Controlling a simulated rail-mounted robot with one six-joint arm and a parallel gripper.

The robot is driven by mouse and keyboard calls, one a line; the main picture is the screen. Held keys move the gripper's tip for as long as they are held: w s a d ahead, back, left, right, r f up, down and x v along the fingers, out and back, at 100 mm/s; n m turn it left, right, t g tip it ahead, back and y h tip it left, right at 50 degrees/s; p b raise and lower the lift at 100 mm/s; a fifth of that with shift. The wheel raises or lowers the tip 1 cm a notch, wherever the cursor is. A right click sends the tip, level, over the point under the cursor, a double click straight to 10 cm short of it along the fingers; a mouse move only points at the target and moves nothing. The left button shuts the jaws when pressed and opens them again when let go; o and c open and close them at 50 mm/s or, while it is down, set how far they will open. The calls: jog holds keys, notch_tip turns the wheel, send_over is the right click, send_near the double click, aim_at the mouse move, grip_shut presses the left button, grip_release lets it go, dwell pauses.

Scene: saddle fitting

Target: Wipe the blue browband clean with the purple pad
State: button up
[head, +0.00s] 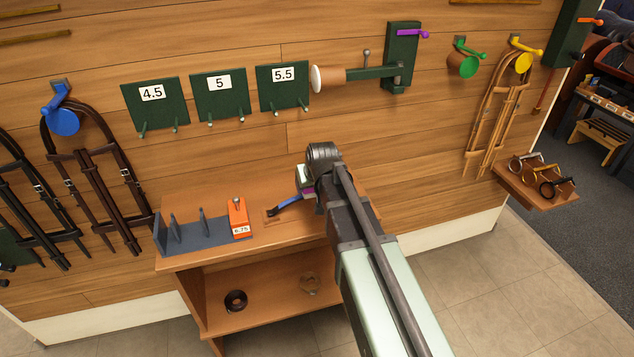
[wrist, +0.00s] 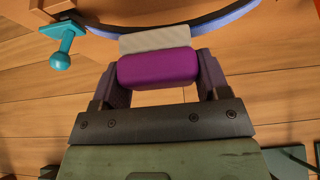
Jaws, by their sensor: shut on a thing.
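My gripper (wrist: 158,72) is shut on the purple pad (wrist: 157,69), which spans between its two fingers in the wrist view. A pale grey layer (wrist: 156,39) shows along the pad's far side. The blue browband (wrist: 232,22) curves across the top of the wrist view, just beyond the pad. The grey layer overlaps the band's edge in the picture; I cannot tell whether they touch. In the head view the browband (head: 287,204) shows as a short blue and dark strip over the bench top, left of my gripper (head: 305,190), which hides the rest of it.
The wooden bench (head: 205,262) holds a grey rack (head: 190,238) and an orange block (head: 238,218) marked 6.75, left of the browband. A teal peg (wrist: 64,48) stands near the band in the wrist view. Green numbered plates (head: 222,97) hang on the wall behind.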

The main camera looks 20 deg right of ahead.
jog(key=shift+a+r, duration=0.1)
jog(key=shift+a, duration=3.05)
notch_tip(320, 180, up, 6)
jog(key=p, duration=0.6)
jog(key=shift+d, duration=0.1)
notch_tip(320, 180, up, 3)
jog(key=p, duration=0.3)
